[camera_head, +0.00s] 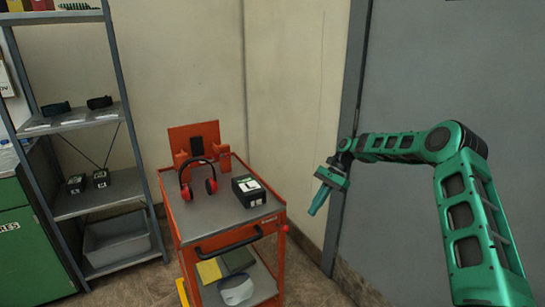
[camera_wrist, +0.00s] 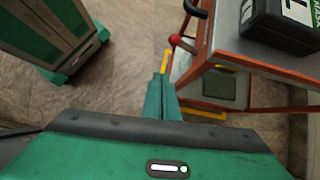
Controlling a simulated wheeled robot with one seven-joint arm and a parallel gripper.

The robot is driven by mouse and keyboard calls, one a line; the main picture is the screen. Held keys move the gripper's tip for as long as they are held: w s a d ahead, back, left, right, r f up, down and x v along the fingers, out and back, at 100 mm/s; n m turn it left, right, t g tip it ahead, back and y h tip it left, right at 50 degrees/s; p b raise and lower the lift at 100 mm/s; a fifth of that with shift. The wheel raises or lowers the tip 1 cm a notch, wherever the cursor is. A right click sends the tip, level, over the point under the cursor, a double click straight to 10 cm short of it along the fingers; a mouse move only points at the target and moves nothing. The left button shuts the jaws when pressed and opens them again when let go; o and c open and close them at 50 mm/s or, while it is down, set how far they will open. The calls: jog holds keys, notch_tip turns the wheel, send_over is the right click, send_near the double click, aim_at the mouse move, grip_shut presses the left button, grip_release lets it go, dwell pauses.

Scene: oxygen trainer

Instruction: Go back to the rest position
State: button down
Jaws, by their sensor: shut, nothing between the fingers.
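My gripper (camera_head: 315,207) is green and hangs at the end of my arm, to the right of the orange cart, in free air. It points down and to the left, and its fingers are shut with nothing between them. In the wrist view the closed fingers (camera_wrist: 160,82) show at the middle, with floor beyond them. My arm reaches in from the right side of the head view, bent at the elbow.
The orange cart (camera_head: 187,233) carries red earmuffs (camera_head: 186,191) and a black box (camera_head: 249,191). The box also shows in the wrist view (camera_wrist: 280,25). A metal shelf (camera_head: 97,203) and green cabinet (camera_head: 33,255) stand left. A grey door (camera_head: 440,60) is behind my arm.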

jog(key=s+d+r+n+t+h, duration=0.1)
jog(key=s+d+r+h, duration=0.1)
jog(key=s+d+r, duration=0.55)
jog(key=s+d+r+n+h, duration=0.2)
jog(key=s+d+r, duration=0.15)
jog(key=s, duration=0.65)
jog(key=s+d+r+n+t+h, duration=0.1)
jog(key=s+d+r+h, duration=0.1)
jog(key=s+d+r, duration=0.55)
jog(key=s+d+f+n+t, duration=0.1)
jog(key=s+f, duration=0.1)
jog(key=s, duration=2.4)
jog(key=shift+s+f+t, duration=0.25)
jog(key=shift+t, duration=0.15)
jog(key=shift+w, duration=0.15)
jog(key=shift+w+d+f+h, duration=0.1)
jog(key=shift+w+f+h, duration=0.2)
jog(key=shift+w, duration=0.2)
